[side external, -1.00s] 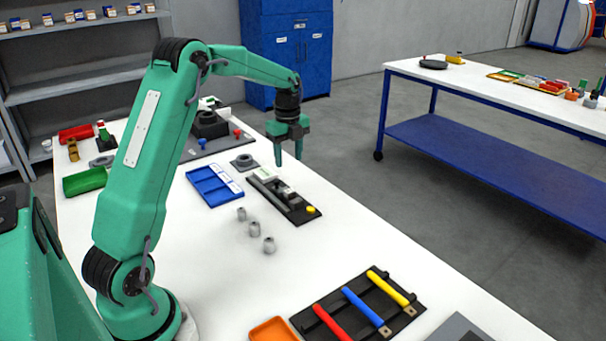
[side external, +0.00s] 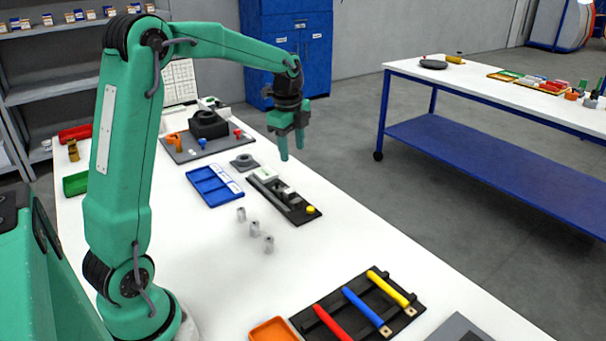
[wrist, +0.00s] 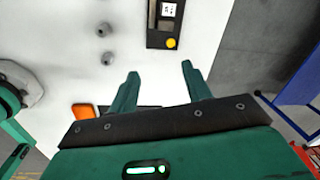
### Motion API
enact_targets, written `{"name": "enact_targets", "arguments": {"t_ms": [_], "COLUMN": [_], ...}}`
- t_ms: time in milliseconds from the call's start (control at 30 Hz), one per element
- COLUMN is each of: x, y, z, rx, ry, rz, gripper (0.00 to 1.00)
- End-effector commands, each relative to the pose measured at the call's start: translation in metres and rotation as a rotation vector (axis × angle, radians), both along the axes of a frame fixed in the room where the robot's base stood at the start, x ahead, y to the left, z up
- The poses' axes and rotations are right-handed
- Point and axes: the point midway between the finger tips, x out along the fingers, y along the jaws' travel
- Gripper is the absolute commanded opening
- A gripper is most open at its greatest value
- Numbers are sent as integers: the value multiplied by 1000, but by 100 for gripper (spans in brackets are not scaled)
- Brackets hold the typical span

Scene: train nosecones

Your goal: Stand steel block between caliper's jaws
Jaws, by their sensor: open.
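A dark fixture (side external: 304,220) with a grey caliper-like tool and a yellow knob lies on the white table; part of it shows in the wrist view (wrist: 156,39). Small light pieces sit on the fixture; I cannot tell whether one is the steel block. Several short grey metal pieces (side external: 254,229) stand in a row in front of it, two of them in the wrist view (wrist: 107,58). My gripper (side external: 292,152) is open and empty, held in the air above the table, apart from the fixture. Its two fingers (wrist: 160,72) are spread in the wrist view.
A blue tray (side external: 211,201) and a grey ring-shaped part (side external: 244,161) lie beside the fixture. A black rack (side external: 388,334) with red, blue and yellow bars and an orange tray (side external: 273,332) are nearer the camera. Bare white table lies between the metal pieces and the rack.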

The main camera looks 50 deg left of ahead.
Motion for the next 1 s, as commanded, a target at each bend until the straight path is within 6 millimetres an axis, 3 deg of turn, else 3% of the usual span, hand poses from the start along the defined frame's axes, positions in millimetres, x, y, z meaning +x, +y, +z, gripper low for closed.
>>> {"name": "enact_targets", "arguments": {"t_ms": [200, 500, 733, 1000], "x": [-32, -84, -127, -177], "y": [-41, -89, -119, -147], "z": [33, 58, 65, 60], "rx": [-13, -69, -143, -258], "ry": [-78, -182, -255, -326], "rz": [204, 488, 705, 952], "gripper": [49, 49, 49, 49]}}
